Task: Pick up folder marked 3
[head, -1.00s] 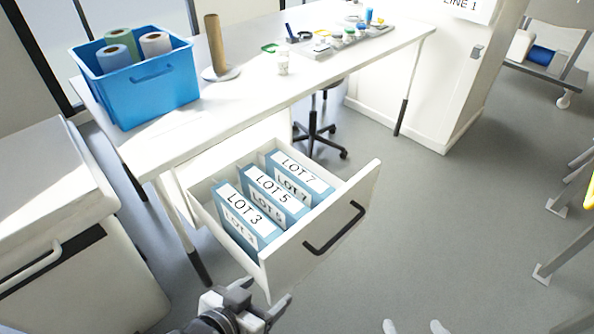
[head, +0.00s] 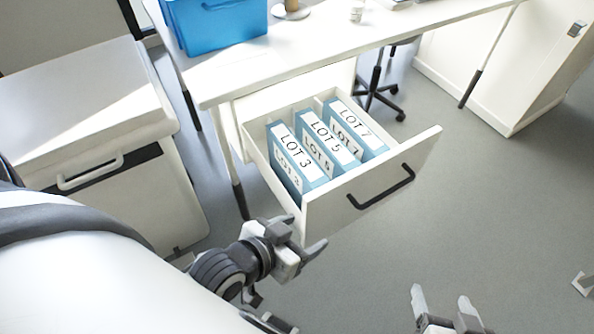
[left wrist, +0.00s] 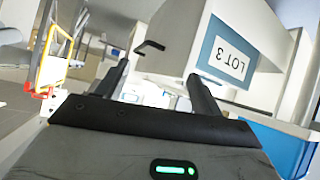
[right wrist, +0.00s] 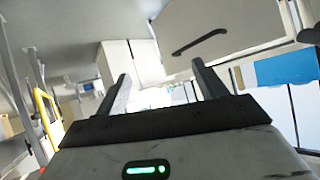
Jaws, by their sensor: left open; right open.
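The folder marked LOT 3 (head: 297,158) is blue with white labels and stands upright at the left in the open drawer (head: 318,215). Its label also shows in the left wrist view (left wrist: 229,58), upside down. Folders LOT 5 (head: 328,142) and LOT 7 (head: 356,126) stand to its right in the same drawer. My left gripper (head: 302,238) is open and empty, just in front of and below the drawer's left front corner, apart from the folder. My right gripper (head: 442,300) is open and empty over the floor, lower right of the drawer.
A white desk (head: 300,62) stands above the drawer, with a blue bin (head: 222,22) on it. A white cabinet (head: 85,105) stands at the left. The drawer front has a dark handle (head: 382,188).

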